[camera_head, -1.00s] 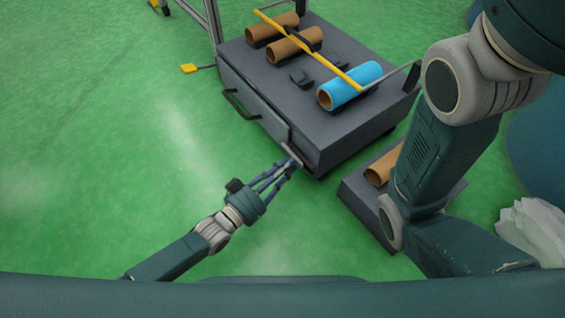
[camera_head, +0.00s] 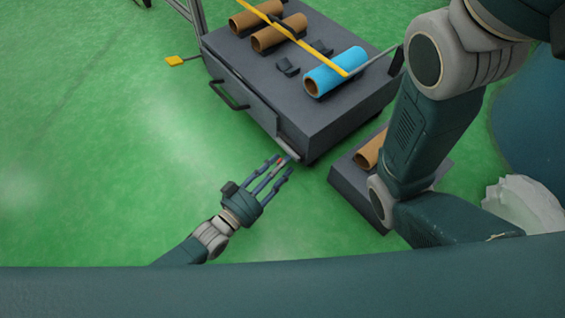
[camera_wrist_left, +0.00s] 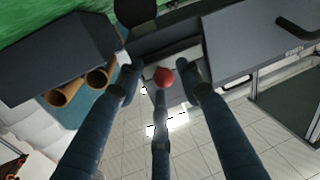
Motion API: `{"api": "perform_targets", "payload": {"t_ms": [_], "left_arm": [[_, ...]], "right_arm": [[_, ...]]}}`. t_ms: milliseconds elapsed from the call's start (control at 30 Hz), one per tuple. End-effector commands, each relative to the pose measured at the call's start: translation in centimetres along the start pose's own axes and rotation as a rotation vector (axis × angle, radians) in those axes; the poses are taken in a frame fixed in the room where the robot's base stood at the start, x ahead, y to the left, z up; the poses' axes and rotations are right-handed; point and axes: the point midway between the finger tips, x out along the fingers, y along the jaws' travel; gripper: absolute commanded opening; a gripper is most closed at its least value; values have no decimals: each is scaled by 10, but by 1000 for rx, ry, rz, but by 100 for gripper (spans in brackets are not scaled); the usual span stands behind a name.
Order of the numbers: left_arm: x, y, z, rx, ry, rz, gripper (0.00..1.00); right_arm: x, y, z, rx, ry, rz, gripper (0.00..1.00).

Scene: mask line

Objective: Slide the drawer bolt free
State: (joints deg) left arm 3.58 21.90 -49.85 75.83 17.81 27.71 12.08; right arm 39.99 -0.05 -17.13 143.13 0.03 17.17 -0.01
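The drawer (camera_head: 240,108) is in the front of a dark grey cabinet and looks closed. The bolt's red knob (camera_head: 281,161) shows at the lower right end of the drawer front, by a pale metal plate (camera_head: 289,149). My left gripper (camera_head: 279,167) has its three fingers spread at this knob. In the left wrist view the red knob (camera_wrist_left: 164,77) sits between the two outer fingertips, just beyond the middle fingertip. I cannot tell whether that finger touches it. My right arm crosses the right side of the head view; its gripper is out of frame.
The cabinet top (camera_head: 345,112) holds brown rolls (camera_head: 279,34), a blue roll (camera_head: 335,71) and a yellow bar (camera_head: 318,50). A drawer handle (camera_head: 229,98) sticks out. A lower grey box (camera_head: 350,190) stands right of my left gripper. Green floor is clear at left.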

Motion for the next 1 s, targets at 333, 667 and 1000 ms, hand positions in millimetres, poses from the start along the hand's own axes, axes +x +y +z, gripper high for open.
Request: {"api": "perform_targets", "payload": {"t_ms": [333, 667, 1000], "left_arm": [[-74, 0, 2, 0, -5, 0, 37], [-108, 1, 1, 0, -2, 1, 37], [-109, 1, 1, 0, -1, 1, 37]], "right_arm": [[0, 0, -1, 0, 3, -2, 40], [1, -1, -2, 0, 4, -2, 40], [1, -1, -2, 0, 4, -2, 40]]}}
